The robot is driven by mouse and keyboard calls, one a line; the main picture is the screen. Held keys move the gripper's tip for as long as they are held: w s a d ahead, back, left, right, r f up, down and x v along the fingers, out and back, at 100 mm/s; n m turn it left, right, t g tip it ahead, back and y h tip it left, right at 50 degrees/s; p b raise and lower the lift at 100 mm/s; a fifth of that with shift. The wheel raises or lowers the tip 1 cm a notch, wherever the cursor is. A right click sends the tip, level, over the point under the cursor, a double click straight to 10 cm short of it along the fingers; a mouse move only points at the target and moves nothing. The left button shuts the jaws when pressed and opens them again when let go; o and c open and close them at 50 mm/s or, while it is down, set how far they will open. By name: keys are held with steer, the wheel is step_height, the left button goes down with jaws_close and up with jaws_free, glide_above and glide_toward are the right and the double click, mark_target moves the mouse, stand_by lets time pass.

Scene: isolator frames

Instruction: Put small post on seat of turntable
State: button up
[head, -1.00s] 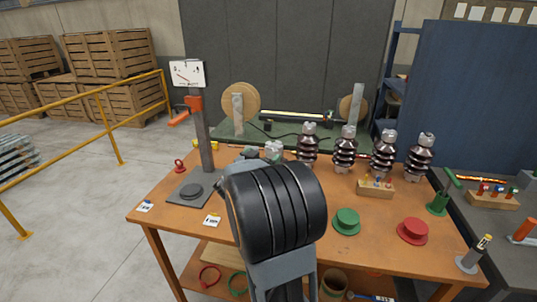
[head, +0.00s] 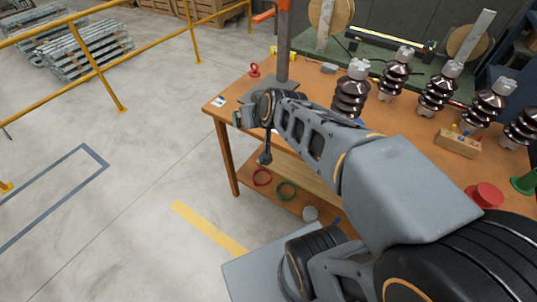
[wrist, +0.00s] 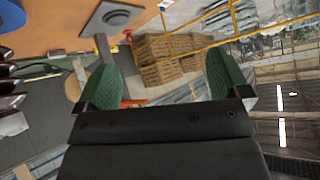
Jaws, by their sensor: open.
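Several brown ribbed post insulators stand upright on the orange table; the nearest one (head: 352,90) is just beyond my arm. I cannot tell which is the small post. Brown ribbed edges (wrist: 8,86) show at the left of the wrist view. A grey plate with a round raised disc (wrist: 117,17), possibly the turntable and its seat, lies on the table at the top of the wrist view.
The orange table (head: 400,140) also holds a wooden block with small pegs (head: 458,143) and a red flanged piece (head: 484,195). A grey upright column (head: 282,45) stands at the back left. A yellow railing (head: 90,62) stands left. Floor before it is clear.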

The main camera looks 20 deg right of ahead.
steer(key=s+a+f+n+g, duration=0.1)
steer(key=s+f+g, duration=0.2)
steer(key=s, duration=0.7)
steer(key=shift+s+a+f+g+h, duration=0.15)
steer(key=shift+s+g+h, duration=0.2)
steer(key=shift+g, duration=0.75)
